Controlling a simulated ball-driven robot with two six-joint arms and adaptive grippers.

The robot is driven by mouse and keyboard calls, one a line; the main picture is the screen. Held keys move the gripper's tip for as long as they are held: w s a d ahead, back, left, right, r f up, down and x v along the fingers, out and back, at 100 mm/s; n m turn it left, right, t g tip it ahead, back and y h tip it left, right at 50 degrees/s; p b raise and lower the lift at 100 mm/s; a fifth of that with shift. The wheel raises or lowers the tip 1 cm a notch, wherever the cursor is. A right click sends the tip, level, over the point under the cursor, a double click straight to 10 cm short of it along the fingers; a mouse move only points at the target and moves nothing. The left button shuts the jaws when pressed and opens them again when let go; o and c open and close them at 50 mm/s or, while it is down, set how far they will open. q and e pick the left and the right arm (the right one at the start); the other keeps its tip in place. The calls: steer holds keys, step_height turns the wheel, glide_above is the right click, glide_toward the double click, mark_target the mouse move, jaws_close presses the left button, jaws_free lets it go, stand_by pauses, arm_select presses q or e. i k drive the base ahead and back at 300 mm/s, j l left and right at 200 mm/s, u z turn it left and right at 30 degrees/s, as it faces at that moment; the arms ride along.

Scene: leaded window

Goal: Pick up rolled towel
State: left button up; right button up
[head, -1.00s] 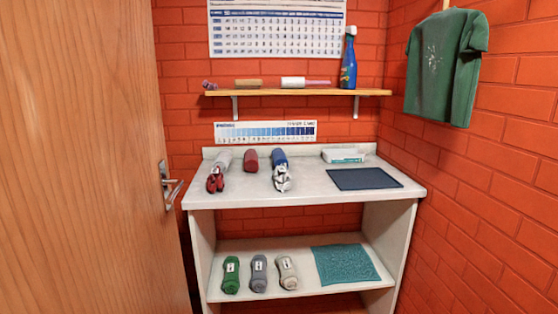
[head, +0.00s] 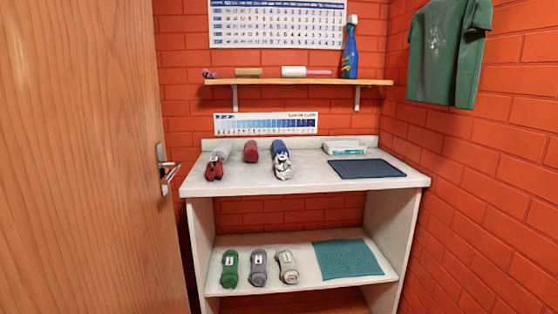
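Several rolled cloths that look like towels are in the head view. On the lower shelf stand a green roll (head: 230,270), a grey roll (head: 258,268) and a cream roll (head: 287,267), side by side, each with a pale label. On the top surface, at the back, lie a whitish roll (head: 223,150), a dark red roll (head: 250,151) and a blue roll (head: 279,147). A red bundle lies in front of the whitish roll, and a white-and-dark bundle in front of the blue one. Neither of my grippers is in view.
The bench (head: 300,185) has a dark blue mat (head: 366,168) and a white pack (head: 344,147) at right. A teal mat (head: 346,258) lies on the lower shelf. A wooden door (head: 85,160) fills the left. A wooden wall shelf (head: 300,82) holds a blue bottle (head: 350,50).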

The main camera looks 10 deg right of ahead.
mark_target(278, 145)
steer(key=i+l+u, duration=0.45)
steer(key=i+l, duration=0.2)
steer(key=l, duration=0.3)
